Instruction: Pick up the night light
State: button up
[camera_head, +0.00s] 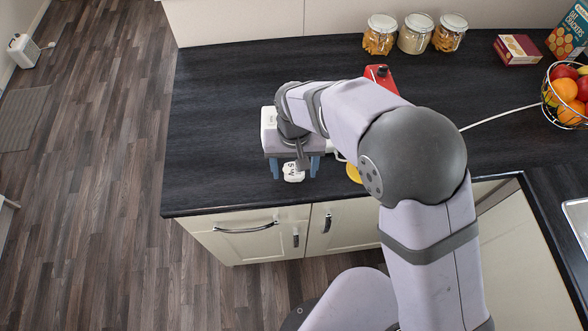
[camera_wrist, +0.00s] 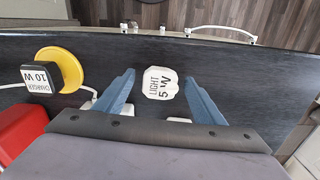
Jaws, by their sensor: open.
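The night light (camera_wrist: 159,83) is a small white, roughly eight-sided piece marked "LIGHT 5 W". It lies on the dark worktop, and in the head view the night light (camera_head: 293,172) sits near the front edge. My gripper (camera_wrist: 158,80) is open, its two blue fingers to either side of the night light in the wrist view, with dark gaps between. In the head view my gripper (camera_head: 294,167) is over the worktop at the light. I cannot tell how high the fingertips are above the worktop.
A black charger (camera_wrist: 38,77) marked "CHARGER 10 W" is by a yellow disc (camera_wrist: 68,70), left of the fingers in the wrist view. A red item (camera_head: 381,77), several jars (camera_head: 415,34) and a fruit basket (camera_head: 566,95) stand farther back. The worktop's left part (camera_head: 210,130) is clear.

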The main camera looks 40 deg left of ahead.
aim_at(294, 171)
jog(key=c, duration=1.1)
jog(key=shift+c, duration=0.2)
jog(key=shift+r, duration=0.15)
notch_tip(294, 171, up, 10)
jog(key=b, duration=0.3)
jog(key=w+a+r+p, duration=0.3)
jog(key=w+a+p, duration=0.2)
jog(key=w+p, duration=0.45)
jog(key=w+d+f+p, duration=0.1)
jog(key=w+p, duration=0.4)
jog(key=w, duration=0.6)
jog(key=shift+d+n+p, duration=0.4)
